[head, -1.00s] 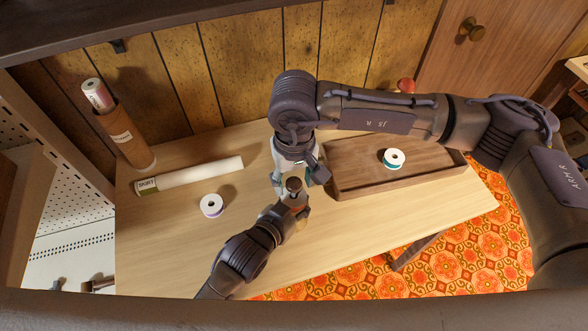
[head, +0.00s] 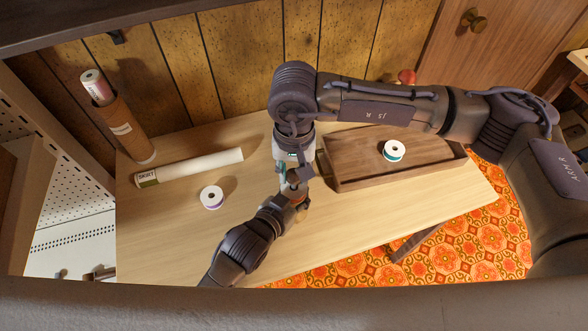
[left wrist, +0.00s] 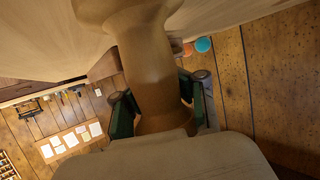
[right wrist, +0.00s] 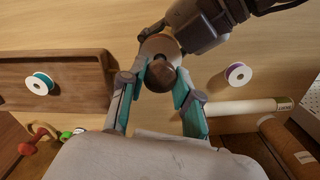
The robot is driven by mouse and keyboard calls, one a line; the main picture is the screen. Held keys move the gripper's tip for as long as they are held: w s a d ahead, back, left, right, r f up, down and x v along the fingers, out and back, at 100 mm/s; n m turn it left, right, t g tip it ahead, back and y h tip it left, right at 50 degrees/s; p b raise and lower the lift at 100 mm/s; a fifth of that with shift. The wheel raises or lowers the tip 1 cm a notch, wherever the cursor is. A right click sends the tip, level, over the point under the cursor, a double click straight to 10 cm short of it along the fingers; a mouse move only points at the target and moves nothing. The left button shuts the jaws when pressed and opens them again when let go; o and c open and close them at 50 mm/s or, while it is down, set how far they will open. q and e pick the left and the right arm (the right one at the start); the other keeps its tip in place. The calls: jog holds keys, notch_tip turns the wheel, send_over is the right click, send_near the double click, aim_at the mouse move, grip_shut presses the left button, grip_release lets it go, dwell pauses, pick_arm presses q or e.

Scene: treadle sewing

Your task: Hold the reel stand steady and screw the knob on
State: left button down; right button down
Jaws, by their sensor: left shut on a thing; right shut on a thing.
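The wooden reel stand (left wrist: 150,75) stands between the fingers of my left gripper (left wrist: 158,105), which is shut on its turned column. In the head view my left gripper (head: 297,199) reaches in from the front, low beside the stand, and the stand is mostly hidden. The dark brown round knob (right wrist: 161,75) is at the top of the stand, over its lighter disc (right wrist: 158,45). My right gripper (right wrist: 160,84) comes from above and is shut on the knob. In the head view my right gripper (head: 294,172) covers most of the knob. How far the knob is threaded cannot be seen.
A wooden tray (head: 350,183) with a teal-edged reel (head: 394,151) stands right of my grippers. A purple-edged reel (head: 211,197) and a pale roll (head: 190,168) lie to the left. A brown tube (head: 127,133) stands at the back left. The front left table is clear.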

pick_arm(q)
jog(key=shift+f, duration=0.1)
pick_arm(e)
jog(key=m, duration=0.9)
jog(key=shift+m, duration=0.4)
jog(key=m, duration=0.7)
jog(key=shift+f, duration=0.1)
jog(key=m, duration=1.6)
jog(key=shift+m, duration=0.3)
jog(key=c, duration=0.7)
grip_release()
jog(key=shift+c, duration=0.2)
